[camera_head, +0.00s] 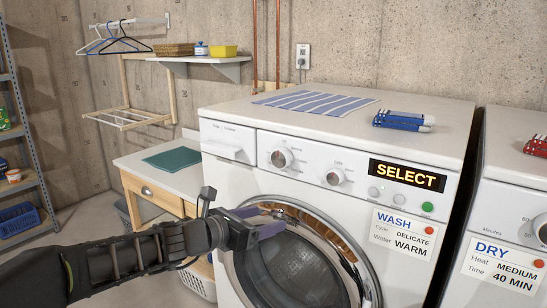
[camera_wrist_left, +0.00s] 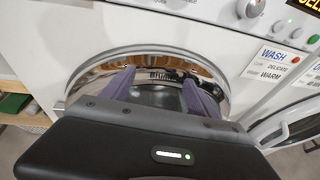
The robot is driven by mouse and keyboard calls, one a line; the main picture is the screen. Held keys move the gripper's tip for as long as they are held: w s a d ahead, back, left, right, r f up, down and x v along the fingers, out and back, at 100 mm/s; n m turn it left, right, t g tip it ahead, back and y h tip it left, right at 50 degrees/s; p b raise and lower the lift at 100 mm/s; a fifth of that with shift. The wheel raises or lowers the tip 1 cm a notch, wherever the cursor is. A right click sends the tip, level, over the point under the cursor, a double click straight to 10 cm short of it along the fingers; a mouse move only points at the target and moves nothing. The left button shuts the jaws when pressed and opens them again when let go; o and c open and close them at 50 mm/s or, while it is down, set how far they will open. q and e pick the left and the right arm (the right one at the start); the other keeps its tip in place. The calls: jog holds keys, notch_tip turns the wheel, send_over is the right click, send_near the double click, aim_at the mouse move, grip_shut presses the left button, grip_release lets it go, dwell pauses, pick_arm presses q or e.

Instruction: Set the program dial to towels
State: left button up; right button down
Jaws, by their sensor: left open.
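The white washer (camera_head: 230,185) has two round knobs on its front panel, a left dial (camera_head: 281,158) and a right dial (camera_head: 335,177). Their small printed labels are too fine to read. One knob (camera_wrist_left: 250,8) shows at the top of the left wrist view. The washer display (camera_head: 406,175) reads SELECT. A WASH card (camera_head: 403,234) on the washer says Cycle Delicate, Water Warm. My left gripper (camera_head: 268,222) is open and empty, in front of the round door's upper part, below the left dial. Its two fingers are spread in the left wrist view (camera_wrist_left: 160,88). My right gripper is out of view.
A green button (camera_head: 428,207) sits below the display. The dryer with a DRY card (camera_head: 500,264) stands at the right. A wooden table (camera_head: 160,185) stands at the left.

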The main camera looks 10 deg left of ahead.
aim_at(278, 160)
pick_arm(q)
notch_tip(278, 160, up, 12)
jog(key=a+n+t, duration=0.2)
jog(key=t, duration=0.1)
jog(key=shift+s+a+n+h, duration=0.2)
jog(key=shift+s+n+h, duration=0.2)
jog(key=shift+w, duration=0.1)
jog(key=p+x, duration=0.1)
jog(key=x, duration=0.6)
jog(key=shift+w+d+p, duration=0.25)
jog(key=shift+p, duration=0.05)
jog(key=shift+f, duration=0.1)
jog(key=c, duration=1.4)
